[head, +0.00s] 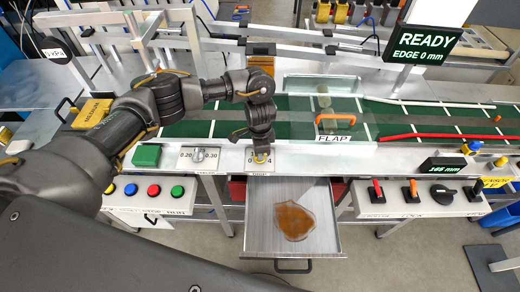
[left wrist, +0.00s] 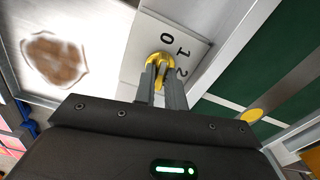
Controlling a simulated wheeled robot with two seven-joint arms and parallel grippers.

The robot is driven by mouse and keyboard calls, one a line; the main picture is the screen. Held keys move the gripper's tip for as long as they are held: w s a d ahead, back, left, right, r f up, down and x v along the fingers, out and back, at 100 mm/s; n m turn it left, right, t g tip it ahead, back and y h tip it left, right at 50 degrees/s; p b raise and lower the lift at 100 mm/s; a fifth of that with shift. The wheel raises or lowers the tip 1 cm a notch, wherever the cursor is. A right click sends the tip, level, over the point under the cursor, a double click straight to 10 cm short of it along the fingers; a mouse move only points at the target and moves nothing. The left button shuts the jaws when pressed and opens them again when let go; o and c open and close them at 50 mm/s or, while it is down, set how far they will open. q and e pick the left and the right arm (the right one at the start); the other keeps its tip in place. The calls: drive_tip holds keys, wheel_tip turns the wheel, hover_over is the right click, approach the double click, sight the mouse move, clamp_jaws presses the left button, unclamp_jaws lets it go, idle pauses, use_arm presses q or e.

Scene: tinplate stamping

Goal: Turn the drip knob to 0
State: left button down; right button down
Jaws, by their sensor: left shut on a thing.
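The drip knob (head: 261,158) is yellow and sits on a small white plate with printed digits on the front rail of the line. In the left wrist view the knob (left wrist: 158,57) shows between the fingertips, with the digits 0, 1 and 2 printed beside it. My left gripper (head: 261,150) points down at the knob from above and is shut on it; the fingers (left wrist: 160,72) also show in the left wrist view. The fingers cover part of the knob, and I cannot tell which digit it points to. My right gripper is not in view.
An open metal drawer (head: 257,236) with a brown stain patch lies below the knob. A grey selector marked 0.20 and 0.30 (head: 199,158) is to its left. An orange-handled flap (head: 334,136) stands behind right. Displays read READY (head: 424,43) and 166 mm (head: 444,167).

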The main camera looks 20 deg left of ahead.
use_arm(q)
drive_tip(key=shift+w, duration=0.1)
drive_tip(key=c, duration=1.5)
unclamp_jaws()
drive_tip(key=shift+o, duration=0.2)
drive_tip(key=shift+r, duration=0.1)
wheel_tip(320, 180, up, 11)
drive_tip(key=shift+f, duration=0.2)
